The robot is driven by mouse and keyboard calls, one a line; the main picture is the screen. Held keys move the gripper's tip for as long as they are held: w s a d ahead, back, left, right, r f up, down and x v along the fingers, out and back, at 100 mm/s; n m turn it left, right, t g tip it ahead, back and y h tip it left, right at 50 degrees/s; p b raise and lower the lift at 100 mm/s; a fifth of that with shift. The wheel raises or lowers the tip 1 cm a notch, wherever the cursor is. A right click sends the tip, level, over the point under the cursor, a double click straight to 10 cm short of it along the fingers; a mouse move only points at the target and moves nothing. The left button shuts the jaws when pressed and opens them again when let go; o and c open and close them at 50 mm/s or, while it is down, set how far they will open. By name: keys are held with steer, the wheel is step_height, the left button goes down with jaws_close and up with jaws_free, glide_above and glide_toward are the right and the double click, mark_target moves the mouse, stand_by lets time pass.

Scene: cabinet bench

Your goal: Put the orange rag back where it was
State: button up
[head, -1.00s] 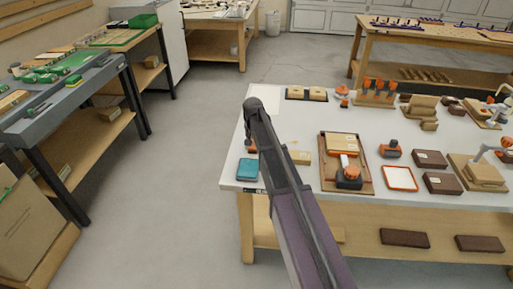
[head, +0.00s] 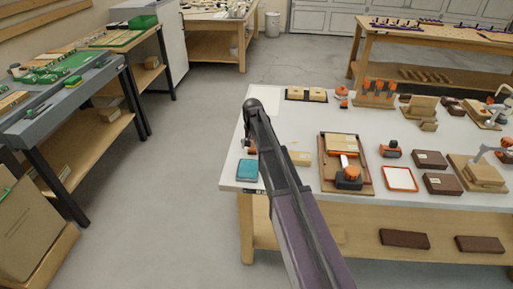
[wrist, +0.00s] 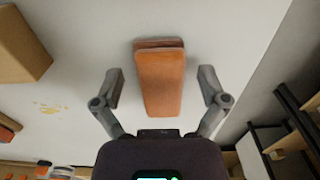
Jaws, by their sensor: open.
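In the wrist view the orange rag (wrist: 161,82) is a folded, long orange-brown piece on the white tabletop, near the table's edge. My gripper (wrist: 160,88) is open around it, with one grey finger on each side and a visible gap between each finger and the rag. I cannot tell whether the fingertips are down at the rag's height. In the head view my gripper (head: 249,147) shows only partly beside my arm, over the left end of the white bench (head: 292,126). The rag cannot be made out there.
A tan block (head: 299,158) and a wooden tray with a clamp-like tool (head: 324,175) are to the right. A wooden block (wrist: 22,45) and yellow crumbs (wrist: 46,108) show left of the rag.

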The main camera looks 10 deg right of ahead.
mark_target(253, 146)
steer(key=shift+r, duration=0.2)
step_height(253, 146, up, 12)
steer(key=p, duration=1.2)
steer(key=shift+f, duration=0.1)
stand_by(0.4)
steer(key=s+d+n, duration=0.1)
steer(key=s+n, duration=0.2)
steer(key=s, duration=2.4)
steer(key=shift+s+d+n, duration=0.15)
steer(key=shift+d+n, duration=0.15)
steer(key=shift+d, duration=0.1)
